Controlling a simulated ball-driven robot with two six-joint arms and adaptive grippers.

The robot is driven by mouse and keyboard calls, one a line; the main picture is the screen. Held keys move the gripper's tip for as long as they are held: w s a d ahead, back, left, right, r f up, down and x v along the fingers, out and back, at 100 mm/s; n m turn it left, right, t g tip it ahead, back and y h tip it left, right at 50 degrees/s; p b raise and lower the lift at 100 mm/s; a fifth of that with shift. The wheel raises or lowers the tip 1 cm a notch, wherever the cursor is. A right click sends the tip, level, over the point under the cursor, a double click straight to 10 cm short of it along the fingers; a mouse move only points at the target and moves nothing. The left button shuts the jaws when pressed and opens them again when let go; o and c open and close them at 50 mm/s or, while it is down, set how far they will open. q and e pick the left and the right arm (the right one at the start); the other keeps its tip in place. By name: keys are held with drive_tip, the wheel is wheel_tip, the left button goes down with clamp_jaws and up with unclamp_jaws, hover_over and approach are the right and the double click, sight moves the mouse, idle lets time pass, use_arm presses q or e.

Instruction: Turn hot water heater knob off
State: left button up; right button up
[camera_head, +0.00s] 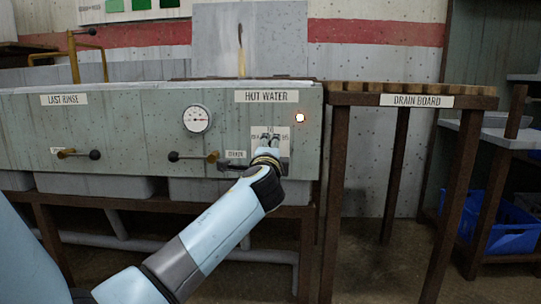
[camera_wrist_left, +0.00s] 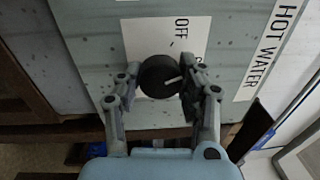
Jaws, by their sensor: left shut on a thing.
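The hot water heater knob (camera_wrist_left: 158,77) is round and black with a white pointer mark. It sits on a white label plate (camera_wrist_left: 140,37) marked OFF, on the grey tank front. In the wrist view, turned sideways, the white mark points right, away from the OFF lettering. My left gripper (camera_wrist_left: 160,85) is shut on the knob, one finger on each side. In the head view my left gripper (camera_head: 270,138) covers the knob at the label plate (camera_head: 284,132). My right gripper is not in view.
A dial gauge (camera_head: 197,119) and lever handles (camera_head: 190,156) are on the tank front (camera_head: 120,125) left of my gripper. The drain board (camera_head: 400,89) stands to the right on dark legs. Blue crates (camera_head: 505,229) sit low at the far right.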

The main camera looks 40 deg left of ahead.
use_arm(q)
drive_tip(key=n, duration=0.1)
drive_tip(key=n+b, duration=0.1)
drive_tip(key=n, duration=0.1)
drive_tip(key=shift+f, duration=0.25)
drive_tip(key=n+b, duration=0.1)
drive_tip(key=n, duration=0.2)
drive_tip(key=shift+n+g+y, duration=0.3)
drive_tip(key=shift+r+n, duration=0.1)
drive_tip(key=shift+n, duration=0.5)
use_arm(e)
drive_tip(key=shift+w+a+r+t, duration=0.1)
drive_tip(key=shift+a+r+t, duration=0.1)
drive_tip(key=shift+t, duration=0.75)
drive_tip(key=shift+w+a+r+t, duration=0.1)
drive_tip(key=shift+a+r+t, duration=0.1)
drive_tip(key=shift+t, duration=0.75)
use_arm(q)
drive_tip(key=o, duration=1.2)
drive_tip(key=shift+r, duration=0.15)
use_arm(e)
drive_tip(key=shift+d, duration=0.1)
use_arm(q)
drive_tip(key=v, duration=1.2)
